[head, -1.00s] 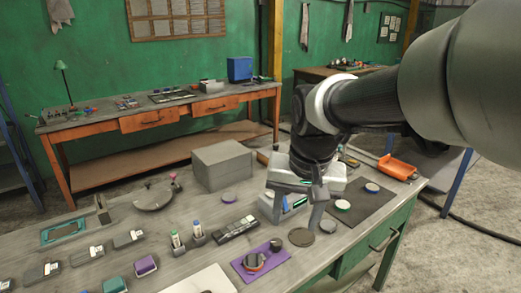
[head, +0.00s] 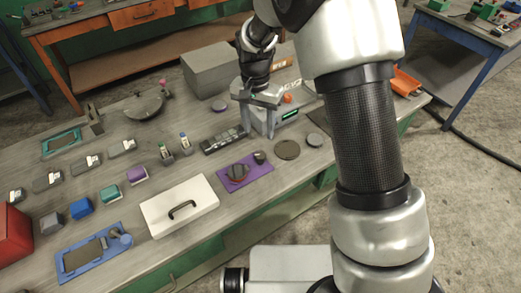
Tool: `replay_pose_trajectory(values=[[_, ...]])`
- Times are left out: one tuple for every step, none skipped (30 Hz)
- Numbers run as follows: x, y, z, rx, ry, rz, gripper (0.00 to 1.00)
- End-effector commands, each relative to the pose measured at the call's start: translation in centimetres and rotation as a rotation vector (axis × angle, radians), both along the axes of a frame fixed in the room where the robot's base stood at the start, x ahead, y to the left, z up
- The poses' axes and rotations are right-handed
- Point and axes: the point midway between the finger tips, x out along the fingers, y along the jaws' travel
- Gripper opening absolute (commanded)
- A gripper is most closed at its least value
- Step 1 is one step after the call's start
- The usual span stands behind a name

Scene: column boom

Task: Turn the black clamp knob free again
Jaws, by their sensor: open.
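My gripper (head: 262,98) hangs at the end of my arm, over a grey box-shaped device (head: 263,122) with a green display on the work table. Its jaws are open, and I see nothing held between them. They hide part of the device's top. I cannot tell whether either is the black clamp knob; no clamp shows clearly.
A white panel with a black handle (head: 180,207) lies near the front edge. A large grey block (head: 207,68) stands behind my gripper. A blue tray (head: 85,257) and a red box (head: 14,235) are at left.

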Motion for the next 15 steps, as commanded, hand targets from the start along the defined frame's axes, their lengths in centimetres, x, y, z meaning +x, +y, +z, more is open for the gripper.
replay_pose_trajectory(values=[[-0.1, -0.1, -1.2, -0.001, 0.005, 0.0, 0.48], [-0.1, -0.1, -1.9, -0.002, 0.004, 0.0, 0.48], [-0.1, -0.1, -2.7, -0.002, 0.004, 0.0, 0.48], [-0.2, -0.2, -3.4, -0.002, 0.004, 0.0, 0.48], [-0.2, -0.2, -4.1, -0.001, 0.005, 0.0, 0.48], [-0.2, -0.2, -5.0, -0.001, 0.005, 0.0, 0.48], [-0.2, -0.3, -5.6, -0.001, 0.005, 0.0, 0.48], [-0.2, -0.3, -6.2, -0.002, 0.004, 0.0, 0.48], [-0.2, -0.3, -7.0, -0.002, 0.004, 0.0, 0.48], [-0.2, -0.3, -7.6, -0.001, 0.003, 0.0, 0.48], [-0.2, -0.4, -8.1, -0.002, 0.004, 0.0, 0.48], [-0.2, -0.4, -8.8, -0.001, 0.003, 0.0, 0.48], [-0.2, -0.4, -9.2, -0.001, 0.003, 0.0, 0.48], [-0.2, -0.4, -9.7, -0.001, 0.003, 0.0, 0.48], [-0.2, -0.4, -10.1, -0.001, 0.001, 0.0, 0.48]])
